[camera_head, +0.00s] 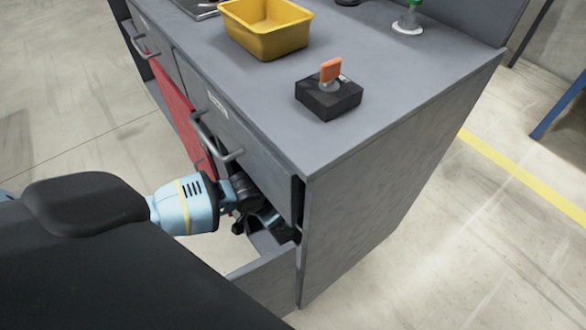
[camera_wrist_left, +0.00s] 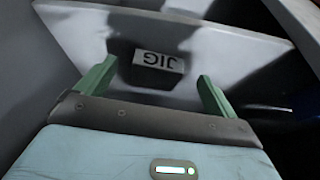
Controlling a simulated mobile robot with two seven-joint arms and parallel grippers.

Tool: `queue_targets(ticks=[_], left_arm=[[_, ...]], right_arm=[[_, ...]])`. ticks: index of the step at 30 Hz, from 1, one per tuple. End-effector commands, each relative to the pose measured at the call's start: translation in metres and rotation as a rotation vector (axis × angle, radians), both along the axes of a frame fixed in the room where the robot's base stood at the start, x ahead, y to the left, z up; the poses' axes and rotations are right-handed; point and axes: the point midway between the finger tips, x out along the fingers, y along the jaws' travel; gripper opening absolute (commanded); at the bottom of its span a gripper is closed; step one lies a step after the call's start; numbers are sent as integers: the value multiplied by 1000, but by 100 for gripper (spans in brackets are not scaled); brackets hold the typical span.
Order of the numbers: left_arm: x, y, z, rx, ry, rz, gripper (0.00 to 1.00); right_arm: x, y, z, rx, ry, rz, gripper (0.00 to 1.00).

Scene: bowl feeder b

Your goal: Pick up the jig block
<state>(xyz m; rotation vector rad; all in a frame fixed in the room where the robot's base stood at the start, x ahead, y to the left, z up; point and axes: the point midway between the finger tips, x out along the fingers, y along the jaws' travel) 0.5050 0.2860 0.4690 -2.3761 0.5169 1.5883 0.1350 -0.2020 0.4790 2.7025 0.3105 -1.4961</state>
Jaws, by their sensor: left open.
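The jig block (camera_wrist_left: 160,62) shows in the left wrist view as a small dark block with a pale label reading JIG, upside down in the picture. It lies in the open drawer (camera_head: 272,280), ahead of my left gripper. My left gripper (camera_wrist_left: 157,72) is open, with its two green fingers apart and the block in view between and beyond their tips. I cannot tell how far the tips are from the block. In the head view my left gripper (camera_head: 262,218) reaches into the drawer below the counter; the block is hidden there. My right gripper is not in view.
The grey counter (camera_head: 400,85) overhangs the drawer. On it are a yellow bin (camera_head: 268,42), a black box (camera_head: 325,105) with an orange-topped piece (camera_head: 331,70), and a green-topped item (camera_head: 408,20). Drawer handles (camera_head: 215,140) and a red panel (camera_head: 175,105) are close to my left arm.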

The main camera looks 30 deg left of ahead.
Motion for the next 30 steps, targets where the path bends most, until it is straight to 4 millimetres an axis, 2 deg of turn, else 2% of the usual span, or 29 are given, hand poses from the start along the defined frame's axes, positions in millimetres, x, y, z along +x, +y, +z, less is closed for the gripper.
queue_targets(ticks=[7, 9, 12, 22, 30], left_arm=[[34, -16, -1, -3, -3, 0, 94], [34, -16, -15, 0, 4, 1, 94], [38, -18, -24, -1, 1, 1, 94], [41, -19, -28, 0, 0, 0, 94], [41, -19, -28, 0, 0, 0, 60]], right_arm=[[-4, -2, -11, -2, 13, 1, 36], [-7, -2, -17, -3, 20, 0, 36], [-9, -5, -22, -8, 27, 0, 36], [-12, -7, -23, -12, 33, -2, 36], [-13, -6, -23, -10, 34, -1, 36]])
